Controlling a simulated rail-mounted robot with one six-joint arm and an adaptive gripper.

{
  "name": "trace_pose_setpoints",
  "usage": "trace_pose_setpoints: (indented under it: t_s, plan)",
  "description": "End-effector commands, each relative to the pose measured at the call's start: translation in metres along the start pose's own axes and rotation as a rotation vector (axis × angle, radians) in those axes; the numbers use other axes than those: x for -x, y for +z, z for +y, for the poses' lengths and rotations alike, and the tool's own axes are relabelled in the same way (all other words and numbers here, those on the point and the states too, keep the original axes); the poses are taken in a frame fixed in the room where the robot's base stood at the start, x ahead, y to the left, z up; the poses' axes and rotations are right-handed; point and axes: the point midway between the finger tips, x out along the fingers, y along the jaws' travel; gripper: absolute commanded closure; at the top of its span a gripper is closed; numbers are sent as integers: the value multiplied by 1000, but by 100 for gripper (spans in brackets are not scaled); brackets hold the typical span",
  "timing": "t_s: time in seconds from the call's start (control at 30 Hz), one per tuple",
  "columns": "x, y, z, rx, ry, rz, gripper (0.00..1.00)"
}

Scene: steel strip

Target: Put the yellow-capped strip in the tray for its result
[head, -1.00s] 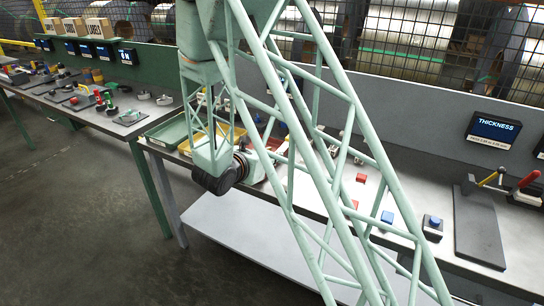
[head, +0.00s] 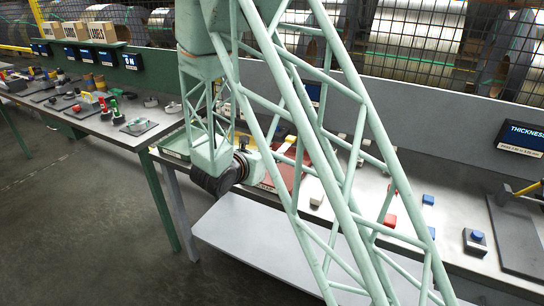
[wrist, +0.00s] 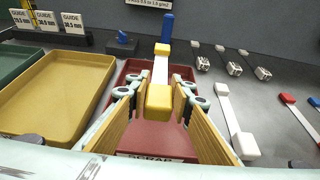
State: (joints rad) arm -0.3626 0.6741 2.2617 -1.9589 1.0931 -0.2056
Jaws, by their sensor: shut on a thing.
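In the wrist view my gripper (wrist: 159,92) is shut on the yellow-capped strip (wrist: 161,70), with its near yellow cap between the gold-coloured fingers. The pale strip runs away from me to a second yellow cap. Below it is the red tray (wrist: 146,145), whose front label reads SCRAP. The strip appears above this tray, but its height is hard to tell. A yellow tray (wrist: 55,92) lies to the left and a green tray (wrist: 18,62) farther left.
GUIDE signs (wrist: 45,20) stand at the back left. The THICKNESS display (head: 522,138) stands at the bench's back right.

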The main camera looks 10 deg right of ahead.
Motion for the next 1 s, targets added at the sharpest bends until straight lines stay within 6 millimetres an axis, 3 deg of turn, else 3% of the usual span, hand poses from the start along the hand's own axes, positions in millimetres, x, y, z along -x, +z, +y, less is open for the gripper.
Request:
trace_pose_setpoints:
  t_s: [0.73, 1.0]
  plan:
    - [0, -1, 0, 0, 0, -2, 91]
    - [-6, -14, 0, 0, 0, -1, 91]
